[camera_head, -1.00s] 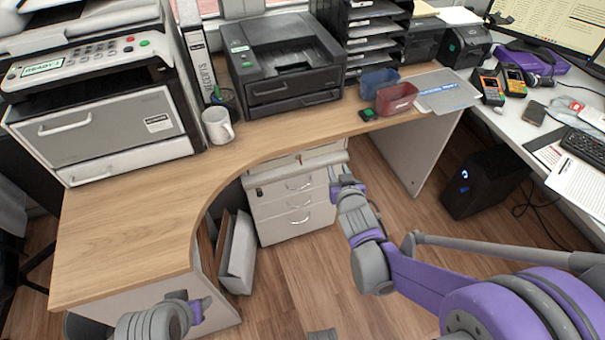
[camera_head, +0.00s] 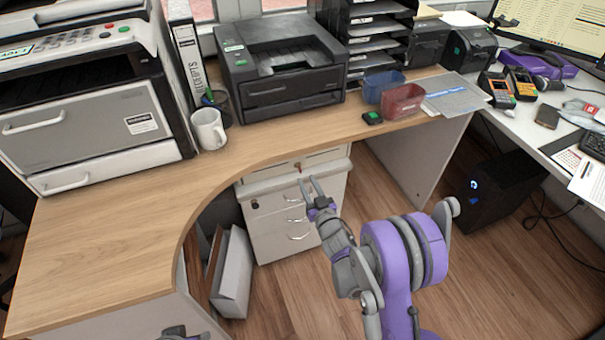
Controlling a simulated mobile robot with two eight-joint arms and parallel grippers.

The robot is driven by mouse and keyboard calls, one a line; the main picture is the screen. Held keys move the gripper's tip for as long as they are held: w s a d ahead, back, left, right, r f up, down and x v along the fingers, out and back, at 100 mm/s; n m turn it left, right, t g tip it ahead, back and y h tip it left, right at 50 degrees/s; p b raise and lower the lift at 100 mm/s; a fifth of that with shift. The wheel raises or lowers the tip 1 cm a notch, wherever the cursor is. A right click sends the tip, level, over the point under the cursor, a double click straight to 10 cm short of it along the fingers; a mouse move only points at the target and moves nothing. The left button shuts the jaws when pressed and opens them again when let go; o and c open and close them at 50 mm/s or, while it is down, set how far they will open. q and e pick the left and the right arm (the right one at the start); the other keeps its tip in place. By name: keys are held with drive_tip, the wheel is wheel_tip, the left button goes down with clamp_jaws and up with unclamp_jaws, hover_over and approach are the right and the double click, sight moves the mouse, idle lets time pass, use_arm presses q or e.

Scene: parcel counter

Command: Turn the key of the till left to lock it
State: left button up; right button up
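A pale drawer unit (camera_head: 270,235) stands under the wooden desk, with a light top section (camera_head: 262,186) that may be the till. A small dark lock-like spot (camera_head: 255,204) shows at the upper left of the unit's front. My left gripper (camera_head: 182,332) shows only in part at the bottom edge.
The curved wooden desk (camera_head: 110,230) overhangs the unit. On it stand a printer (camera_head: 280,70), a white mug (camera_head: 208,128) and red (camera_head: 402,100) and blue (camera_head: 380,84) bins. A grey box (camera_head: 233,272) leans left of the unit. Floor to the right is clear up to a black computer tower (camera_head: 487,187).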

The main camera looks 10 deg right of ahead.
sight(300, 170)
drive_tip(key=w, duration=0.4)
drive_tip(key=shift+w+a, duration=0.3)
drive_tip(key=shift+w, duration=0.1)
clamp_jaws()
idle(1.1)
